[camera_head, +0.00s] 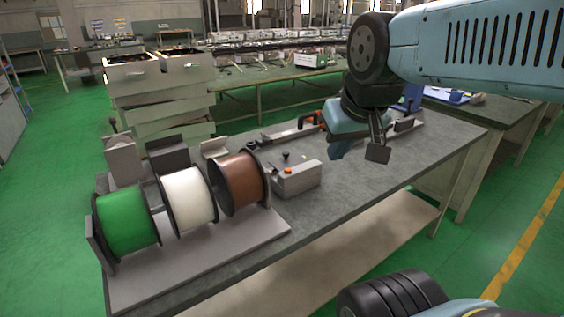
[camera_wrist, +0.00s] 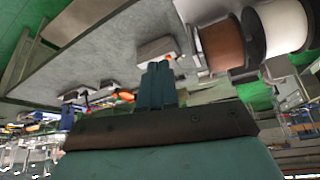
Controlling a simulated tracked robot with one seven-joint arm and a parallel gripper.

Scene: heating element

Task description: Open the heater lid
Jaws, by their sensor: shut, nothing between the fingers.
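My gripper (camera_head: 360,150) hangs above the far right part of the workbench, partly behind my arm. In the wrist view its two teal fingers (camera_wrist: 157,85) are together with nothing between them. A long low grey unit with an orange handle (camera_head: 312,119) lies on the bench just left of the gripper. A grey box with an orange-red button (camera_head: 296,178) stands nearer, beside the spools, and it also shows in the wrist view (camera_wrist: 157,48). I cannot tell for sure which of these is the heater, and no raised lid is clear. My gripper appears apart from both.
Green (camera_head: 127,218), white (camera_head: 187,195) and brown (camera_head: 238,182) spools stand on a rack at the bench's left end. A blue item (camera_head: 412,97) stands behind my gripper. The bench top (camera_head: 350,190) is clear at the front right.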

